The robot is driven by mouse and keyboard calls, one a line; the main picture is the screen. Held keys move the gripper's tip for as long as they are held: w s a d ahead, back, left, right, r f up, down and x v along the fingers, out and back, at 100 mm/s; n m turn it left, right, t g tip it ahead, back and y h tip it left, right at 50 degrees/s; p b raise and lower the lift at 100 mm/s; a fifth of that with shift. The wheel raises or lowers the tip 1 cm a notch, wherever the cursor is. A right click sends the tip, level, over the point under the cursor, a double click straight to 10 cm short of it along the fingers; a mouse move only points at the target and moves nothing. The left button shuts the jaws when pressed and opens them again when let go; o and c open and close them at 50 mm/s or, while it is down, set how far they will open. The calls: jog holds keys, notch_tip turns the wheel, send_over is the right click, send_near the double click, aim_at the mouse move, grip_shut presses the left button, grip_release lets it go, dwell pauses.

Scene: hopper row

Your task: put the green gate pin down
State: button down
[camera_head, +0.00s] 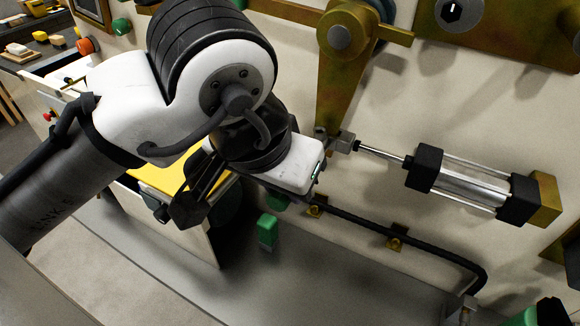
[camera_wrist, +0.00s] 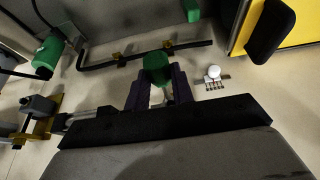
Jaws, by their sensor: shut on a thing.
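The green gate pin (camera_wrist: 157,66) is between the two dark fingers of my gripper (camera_wrist: 160,80) in the wrist view. My gripper is shut on it, and its green end shows beyond the fingertips. The pin's lower part is mostly hidden by the fingers. In the head view a little green (camera_head: 277,202) shows just under my white hand, and the fingers are hidden behind it. The pin looks held in the air in front of the pale wall panel; I cannot tell whether it touches anything.
A green block (camera_head: 268,230) stands below the hand, close to the wall. A dark pipe (camera_head: 365,221) on brass brackets runs along the wall. A cylinder actuator (camera_head: 470,187) and brass lever (camera_head: 345,75) are on the wall. A yellow-topped box (camera_head: 165,176) is left of the hand.

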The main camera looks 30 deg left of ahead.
jog(key=shift+s, duration=0.6)
